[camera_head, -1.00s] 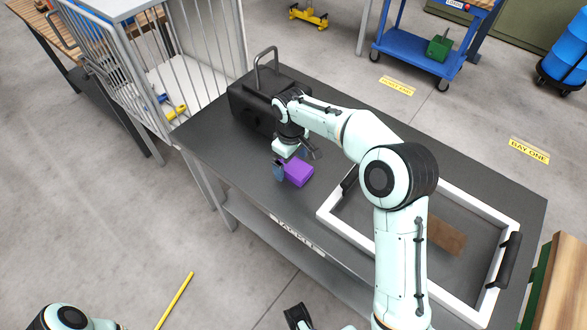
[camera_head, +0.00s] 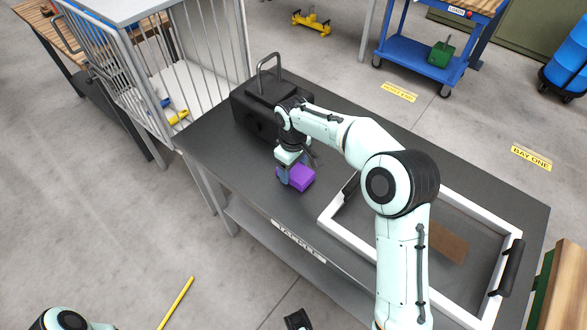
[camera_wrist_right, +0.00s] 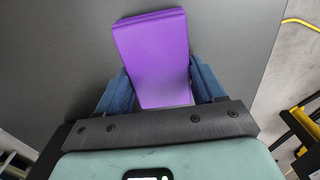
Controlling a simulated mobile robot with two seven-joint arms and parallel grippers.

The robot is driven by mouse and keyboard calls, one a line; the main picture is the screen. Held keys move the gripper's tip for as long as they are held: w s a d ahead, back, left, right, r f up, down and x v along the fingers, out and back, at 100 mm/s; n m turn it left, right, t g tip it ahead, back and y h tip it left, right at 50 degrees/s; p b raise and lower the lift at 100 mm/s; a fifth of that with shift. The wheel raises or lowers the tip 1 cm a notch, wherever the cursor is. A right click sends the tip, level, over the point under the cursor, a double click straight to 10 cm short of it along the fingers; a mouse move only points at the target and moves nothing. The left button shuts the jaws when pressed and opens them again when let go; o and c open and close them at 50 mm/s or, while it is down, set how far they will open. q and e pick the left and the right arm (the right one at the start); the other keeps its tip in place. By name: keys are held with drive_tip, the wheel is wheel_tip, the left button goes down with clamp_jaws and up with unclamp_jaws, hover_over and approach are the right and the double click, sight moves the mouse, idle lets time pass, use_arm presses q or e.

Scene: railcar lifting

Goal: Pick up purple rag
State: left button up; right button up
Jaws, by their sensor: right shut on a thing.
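The purple rag (camera_head: 301,179) is a folded, block-like bundle on the dark table top, near its front edge left of the middle. My right gripper (camera_head: 291,172) is down at the rag from above. In the right wrist view the rag (camera_wrist_right: 152,55) lies between the two blue fingers of the right gripper (camera_wrist_right: 161,88), which are shut on its sides. The rag appears to be at table level; I cannot tell whether it is clear of the surface.
A black case with a raised handle (camera_head: 268,92) stands just behind the gripper. A white-framed tray (camera_head: 345,237) with black handles and a brown block (camera_head: 447,243) lies to the right under my arm. A barred cage (camera_head: 205,55) adjoins the table's left end. Bare table lies left of the rag.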

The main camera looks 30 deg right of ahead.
sight(293, 169)
wheel_tip(293, 169, up, 20)
drive_tip(key=p, duration=0.4)
drive_tip(key=shift+f, duration=0.25)
